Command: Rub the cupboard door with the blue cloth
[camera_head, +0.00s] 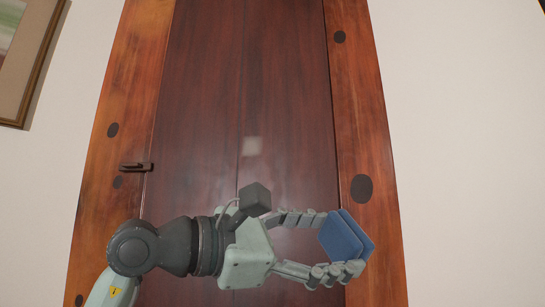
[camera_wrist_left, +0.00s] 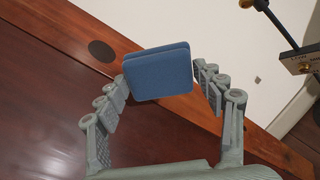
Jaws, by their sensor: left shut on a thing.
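The blue cloth (camera_head: 344,238) is a folded, thick pad at the lower right of the head view. My left gripper (camera_head: 338,240) is shut on it, with one finger on each side. The cloth also shows in the left wrist view (camera_wrist_left: 158,72), between the two fingertips. The cupboard door (camera_head: 205,130) is dark reddish wood and fills the middle of the head view. The cloth appears over the lighter right frame post, to the right of the door panel. I cannot tell whether it touches the wood. My right gripper is not in view.
A lighter orange wood frame (camera_head: 357,110) with dark round plugs borders the door. A small dark latch (camera_head: 136,167) sits at the door's left edge. A framed picture (camera_head: 28,60) hangs on the pale wall at upper left. A dark object (camera_wrist_left: 297,60) shows at right in the wrist view.

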